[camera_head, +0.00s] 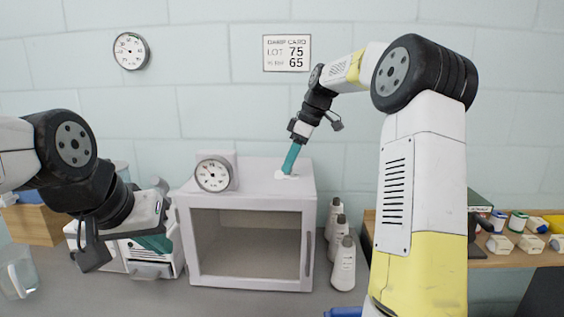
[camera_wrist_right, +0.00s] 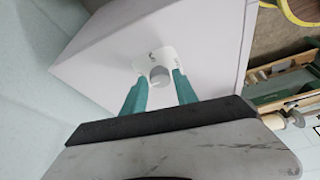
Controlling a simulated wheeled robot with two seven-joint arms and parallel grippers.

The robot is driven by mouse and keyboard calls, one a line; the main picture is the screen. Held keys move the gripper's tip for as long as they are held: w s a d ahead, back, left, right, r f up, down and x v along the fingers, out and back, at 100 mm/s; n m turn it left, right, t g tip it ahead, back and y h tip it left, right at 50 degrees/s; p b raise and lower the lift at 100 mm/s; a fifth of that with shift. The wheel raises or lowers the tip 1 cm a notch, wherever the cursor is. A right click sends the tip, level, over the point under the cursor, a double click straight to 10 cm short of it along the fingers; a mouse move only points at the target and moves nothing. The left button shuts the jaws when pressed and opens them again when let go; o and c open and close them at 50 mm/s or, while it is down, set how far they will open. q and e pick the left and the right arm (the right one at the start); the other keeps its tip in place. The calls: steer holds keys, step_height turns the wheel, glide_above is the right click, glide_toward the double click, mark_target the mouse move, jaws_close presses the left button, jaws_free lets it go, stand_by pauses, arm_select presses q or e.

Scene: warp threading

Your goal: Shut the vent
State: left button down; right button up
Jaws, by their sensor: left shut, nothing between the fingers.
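The vent appears as a round grey knob (camera_wrist_right: 159,76) on a white plate with small dark marks, on top of the white cabinet (camera_head: 250,284); the cabinet's top also shows in the right wrist view (camera_wrist_right: 205,35). My right gripper (camera_head: 288,173) reaches down to that top. In the right wrist view its teal fingers (camera_wrist_right: 160,84) are apart, one on each side of the knob; I cannot tell whether they touch it. In the head view the knob is mostly hidden by the fingers. My left gripper (camera_head: 152,243) is shut and empty, left of the cabinet.
A round dial gauge (camera_head: 213,174) stands at the cabinet's top left. White bottles (camera_head: 343,265) stand close to its right side. A white device (camera_head: 143,268) is behind my left gripper, and a clear jug (camera_head: 18,275) is at far left. A wooden shelf (camera_head: 509,258) with small containers is at right.

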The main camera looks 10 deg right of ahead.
steer(key=shift+o, duration=1.1)
steer(key=v, duration=0.7)
steer(key=shift+d+r, duration=0.2)
steer(key=shift+r, duration=0.15)
steer(key=shift+s, duration=0.1)
steer(key=s+a+m+t+h, duration=0.25)
steer(key=s+m, duration=0.35)
steer(key=s, duration=0.9)
steer(key=s+f+m+t, duration=0.2)
steer(key=s+f+m, duration=0.5)
steer(key=s, duration=0.9)
step_height(320, 180, down, 2)
steer(key=shift+f+y, duration=0.2)
steer(key=shift+y, duration=0.15)
